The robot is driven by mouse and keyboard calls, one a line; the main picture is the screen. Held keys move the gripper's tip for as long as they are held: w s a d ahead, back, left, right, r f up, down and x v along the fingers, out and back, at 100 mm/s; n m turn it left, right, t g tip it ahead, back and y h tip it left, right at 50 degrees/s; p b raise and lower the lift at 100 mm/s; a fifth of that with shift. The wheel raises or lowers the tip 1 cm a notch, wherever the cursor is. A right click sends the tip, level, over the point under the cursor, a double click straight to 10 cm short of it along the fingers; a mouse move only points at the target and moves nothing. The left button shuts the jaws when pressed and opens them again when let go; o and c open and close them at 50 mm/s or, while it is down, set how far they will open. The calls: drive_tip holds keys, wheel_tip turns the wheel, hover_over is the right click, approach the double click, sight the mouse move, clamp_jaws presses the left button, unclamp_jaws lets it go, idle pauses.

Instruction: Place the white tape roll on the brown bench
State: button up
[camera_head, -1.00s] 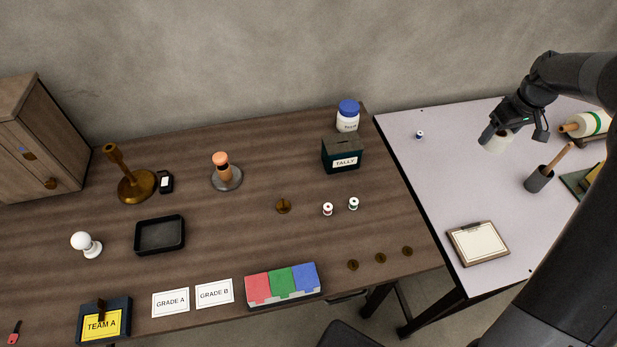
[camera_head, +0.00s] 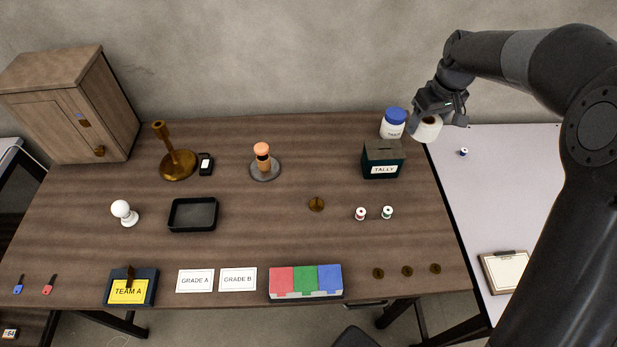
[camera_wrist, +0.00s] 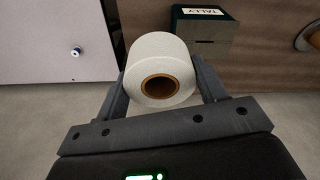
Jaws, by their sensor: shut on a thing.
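The white tape roll (camera_head: 427,130), with a brown core, is between the fingers of my gripper (camera_head: 430,118). In the wrist view the white tape roll (camera_wrist: 160,62) sits between both fingers, its core facing the camera, and my gripper (camera_wrist: 160,82) is shut on it. It is held up near the right back corner of the brown bench (camera_head: 330,150), close to the gap between bench and pale table. The roll appears just right of the blue-lidded white jar in the head view.
The blue-lidded jar (camera_head: 393,124) and the dark TALLY box (camera_head: 383,160) stand at the bench's back right. Two small spools (camera_head: 361,213) and several brown discs (camera_head: 407,271) lie nearer the front. The pale table (camera_head: 490,200) is at the right. Bare bench shows right of the spools.

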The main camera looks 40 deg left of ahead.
drive_tip(key=s+a+n, duration=0.2)
drive_tip(key=s+a, duration=1)
hover_over(312, 163)
drive_tip(key=f, duration=1.2)
drive_tip(key=shift+s+d, duration=0.1)
drive_tip(key=shift+d, duration=0.3)
drive_tip(key=shift+a+f, duration=0.1)
drive_tip(key=shift+f, duration=1.9)
drive_tip(key=shift+f, duration=0.15)
drive_tip(key=o, duration=1)
